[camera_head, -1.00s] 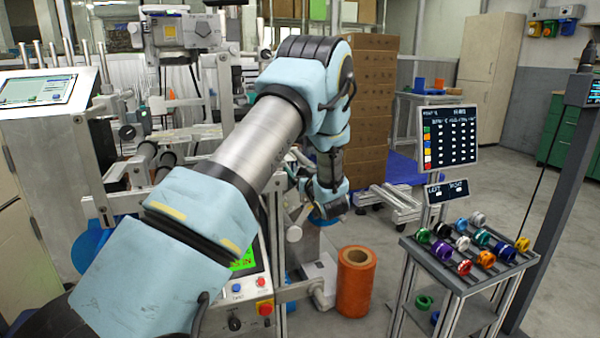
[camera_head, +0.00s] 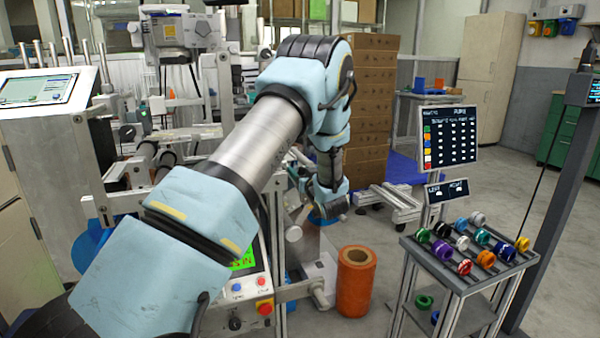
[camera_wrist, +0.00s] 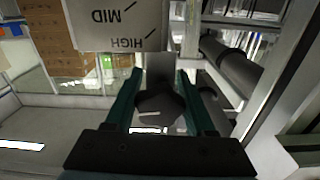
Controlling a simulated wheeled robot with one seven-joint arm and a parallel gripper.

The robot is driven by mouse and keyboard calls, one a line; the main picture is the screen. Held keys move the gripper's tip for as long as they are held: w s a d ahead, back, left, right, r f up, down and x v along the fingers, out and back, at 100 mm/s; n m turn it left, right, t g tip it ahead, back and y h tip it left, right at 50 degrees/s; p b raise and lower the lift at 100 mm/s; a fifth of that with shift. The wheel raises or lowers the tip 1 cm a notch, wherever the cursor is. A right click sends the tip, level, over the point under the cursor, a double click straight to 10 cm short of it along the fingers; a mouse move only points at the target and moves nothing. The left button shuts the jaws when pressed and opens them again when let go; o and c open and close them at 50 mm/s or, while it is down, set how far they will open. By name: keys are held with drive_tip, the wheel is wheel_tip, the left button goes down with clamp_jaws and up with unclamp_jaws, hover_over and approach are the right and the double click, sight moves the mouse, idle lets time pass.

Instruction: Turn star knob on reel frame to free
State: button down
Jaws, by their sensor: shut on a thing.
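In the wrist view, a dark star knob (camera_wrist: 158,106) with a short pale line on its face sits between the two teal fingers of my gripper (camera_wrist: 157,84). The gripper is shut on it. Behind the knob is a pale label plate (camera_wrist: 112,22) with the words MID and HIGH upside down, each with a tick line. Any FREE mark is out of view. In the head view, my wrist (camera_head: 330,202) hangs beside the reel frame (camera_head: 275,205); the knob and fingertips cannot be made out there.
An orange reel (camera_head: 356,282) stands on the floor right of the frame. A small rack (camera_head: 470,268) with several coloured spools and two dark display panels (camera_head: 448,135) stands at the right. Stacked brown boxes (camera_head: 370,95) are behind. Grey rollers (camera_wrist: 228,62) are close right in the wrist view.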

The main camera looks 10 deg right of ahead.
drive_tip(key=shift+f+n+b, duration=0.2)
drive_tip(key=shift+n+b, duration=0.8)
drive_tip(key=shift+b, duration=0.25)
drive_tip(key=shift+r+n+b, duration=0.15)
drive_tip(key=shift+n+b, duration=0.2)
drive_tip(key=shift+n, duration=0.25)
drive_tip(key=shift+c, duration=1.2)
unclamp_jaws()
drive_tip(key=s+d, duration=0.1)
drive_tip(key=s, duration=0.9)
drive_tip(key=shift+s+d, duration=0.25)
drive_tip(key=shift+s, duration=0.15)
